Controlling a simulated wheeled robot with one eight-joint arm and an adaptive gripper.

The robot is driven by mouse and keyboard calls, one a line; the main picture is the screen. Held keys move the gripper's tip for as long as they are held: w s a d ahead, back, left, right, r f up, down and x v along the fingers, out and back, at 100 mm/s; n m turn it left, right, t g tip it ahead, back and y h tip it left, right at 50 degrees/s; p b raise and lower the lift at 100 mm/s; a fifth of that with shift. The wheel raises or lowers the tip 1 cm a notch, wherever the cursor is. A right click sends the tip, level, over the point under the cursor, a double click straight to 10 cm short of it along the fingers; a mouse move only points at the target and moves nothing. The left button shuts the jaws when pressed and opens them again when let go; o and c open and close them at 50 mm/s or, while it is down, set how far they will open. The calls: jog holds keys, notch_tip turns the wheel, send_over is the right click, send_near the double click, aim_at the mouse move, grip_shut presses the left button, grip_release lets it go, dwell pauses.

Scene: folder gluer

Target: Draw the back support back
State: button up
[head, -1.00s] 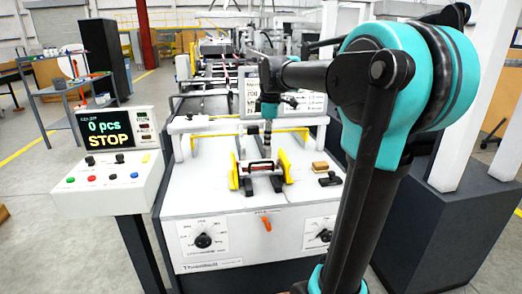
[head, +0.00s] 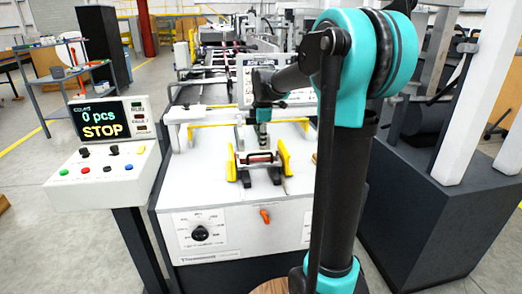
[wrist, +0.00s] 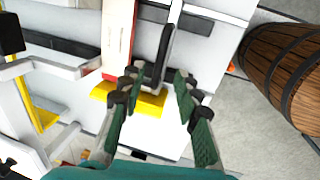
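The back support appears to be the dark upright piece (wrist: 160,52) beside the red-and-white carton stack (wrist: 118,38) in the wrist view. In the head view the stack area (head: 260,158) sits between two yellow side guides (head: 284,158) on the white feeder table (head: 215,190). My gripper (wrist: 156,82) is open, pointing down, with its two fingers either side of the dark piece's near end. Contact cannot be told. In the head view my gripper (head: 262,142) is just above and behind the stack area, and its fingertips are small there.
A console (head: 105,160) showing "0 pcs STOP" stands at the left. An orange knob (head: 265,216) and a dial (head: 200,233) are on the machine's front. A wooden barrel (wrist: 285,70) stands in front of the machine. A dark cabinet (head: 430,215) with white posts is at the right.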

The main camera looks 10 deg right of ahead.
jog(key=shift+w+f, duration=0.25)
jog(key=shift+f, duration=1)
jog(key=shift+w+f, duration=0.25)
jog(key=shift+f, duration=1)
jog(key=shift+c, duration=0.6)
grip_shut()
